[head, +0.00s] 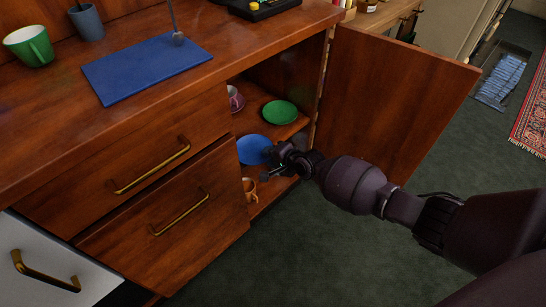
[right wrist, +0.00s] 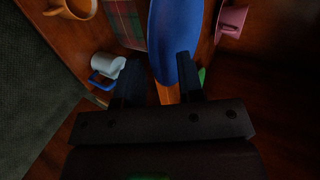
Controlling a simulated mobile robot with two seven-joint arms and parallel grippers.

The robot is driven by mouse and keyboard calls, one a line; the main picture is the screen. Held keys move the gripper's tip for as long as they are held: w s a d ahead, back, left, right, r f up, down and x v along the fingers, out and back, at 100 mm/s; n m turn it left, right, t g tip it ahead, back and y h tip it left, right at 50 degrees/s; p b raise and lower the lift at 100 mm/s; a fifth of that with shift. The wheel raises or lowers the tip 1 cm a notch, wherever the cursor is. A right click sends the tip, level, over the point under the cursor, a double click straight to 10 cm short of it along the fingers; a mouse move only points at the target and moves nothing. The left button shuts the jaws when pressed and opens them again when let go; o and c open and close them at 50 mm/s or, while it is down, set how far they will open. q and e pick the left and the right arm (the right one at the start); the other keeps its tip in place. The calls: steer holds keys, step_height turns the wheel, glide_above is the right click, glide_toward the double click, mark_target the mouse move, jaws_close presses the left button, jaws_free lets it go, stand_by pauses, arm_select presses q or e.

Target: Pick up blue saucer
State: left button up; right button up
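The blue saucer (head: 253,149) is inside the open cupboard, below and left of a green saucer (head: 280,112). My right gripper (head: 270,158) reaches into the cupboard at the blue saucer's right side. In the right wrist view, the blue saucer (right wrist: 174,38) extends down toward the gap between the fingers of my right gripper (right wrist: 158,62). The fingers are apart, and the right finger overlaps the saucer in the picture. I cannot tell whether either finger touches it. My left gripper is not in view.
A pink cup (head: 235,99), an orange cup (head: 249,188) and a white mug with a blue handle (right wrist: 107,67) stand close by. A plaid thing (right wrist: 128,18) is beside the saucer. The open cupboard door (head: 395,100) borders my arm. The green floor (head: 330,245) in front is clear.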

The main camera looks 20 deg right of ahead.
jaws_close()
steer(key=shift+s, duration=0.15)
steer(key=shift+s+a+p, duration=0.3)
steer(key=shift+s+a, duration=0.25)
jaws_free()
